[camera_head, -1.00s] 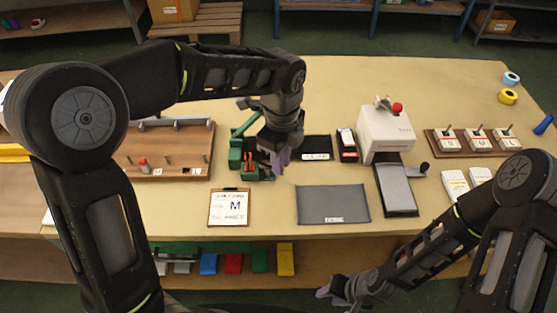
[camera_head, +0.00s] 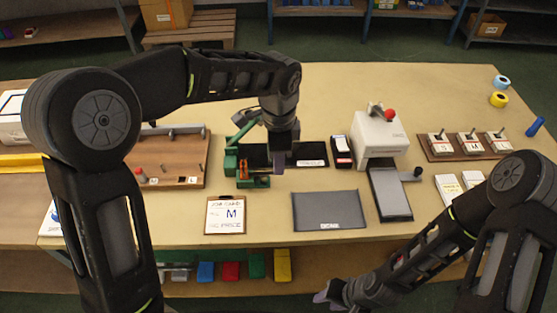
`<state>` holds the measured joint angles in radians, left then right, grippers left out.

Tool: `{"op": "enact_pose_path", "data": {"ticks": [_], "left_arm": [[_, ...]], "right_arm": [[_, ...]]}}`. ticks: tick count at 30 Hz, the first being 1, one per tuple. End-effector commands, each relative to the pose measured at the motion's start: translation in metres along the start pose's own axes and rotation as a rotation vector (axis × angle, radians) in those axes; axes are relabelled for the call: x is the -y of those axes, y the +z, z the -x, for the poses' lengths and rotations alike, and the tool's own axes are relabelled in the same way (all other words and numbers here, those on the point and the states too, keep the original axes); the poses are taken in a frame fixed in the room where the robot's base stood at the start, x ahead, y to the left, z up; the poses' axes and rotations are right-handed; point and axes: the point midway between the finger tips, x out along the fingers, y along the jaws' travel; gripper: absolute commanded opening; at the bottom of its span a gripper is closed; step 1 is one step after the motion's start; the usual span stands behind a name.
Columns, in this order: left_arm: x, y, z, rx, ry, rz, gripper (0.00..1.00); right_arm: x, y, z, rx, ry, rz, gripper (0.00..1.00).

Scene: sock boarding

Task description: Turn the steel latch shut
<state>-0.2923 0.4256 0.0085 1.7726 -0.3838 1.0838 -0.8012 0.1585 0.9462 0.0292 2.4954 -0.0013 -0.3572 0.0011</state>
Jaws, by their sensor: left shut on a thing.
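My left gripper (camera_head: 279,168) points down at the right side of a green fixture (camera_head: 243,165). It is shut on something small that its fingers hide. I cannot make out the steel latch as a separate part; the gripper and wrist cover that side of the fixture. The fixture has a green lever at its top and an orange part in its middle. My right gripper (camera_head: 324,298) is low at the front edge of the table, away from the fixture. Its jaw opening is not clear.
A job card marked M (camera_head: 226,215) and a dark grey mat (camera_head: 329,210) lie in front of the fixture. A black tray (camera_head: 312,153) is beside the gripper. A wooden board with pegs (camera_head: 165,160) is left; a white machine (camera_head: 380,138) is right.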

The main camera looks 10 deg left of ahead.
Motion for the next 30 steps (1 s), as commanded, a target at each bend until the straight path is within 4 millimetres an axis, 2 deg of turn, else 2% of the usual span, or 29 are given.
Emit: {"op": "enact_pose_path", "data": {"ticks": [9,10,18,26,30], "left_arm": [[0.001,0.0,0.0,-0.002,-0.002,0.003,0.0],[0.001,0.0,0.0,-0.002,-0.002,0.003,0.17],[0.001,0.0,0.0,-0.001,-0.001,0.002,0.38],[0.001,0.0,0.001,-0.001,-0.001,0.001,0.38],[0.001,0.0,0.01,-0.002,-0.003,0.001,0.38]], "right_arm": [[0.0,0.0,0.0,0.0,0.0,0.0,0.36],[0.0,0.0,0.0,0.0,0.0,0.0,0.36],[0.0,0.0,0.0,0.0,0.0,0.0,0.36],[0.0,0.0,0.0,0.0,0.0,0.0,0.36],[0.0,0.0,0.0,0.0,0.0,0.0,0.36]]}}
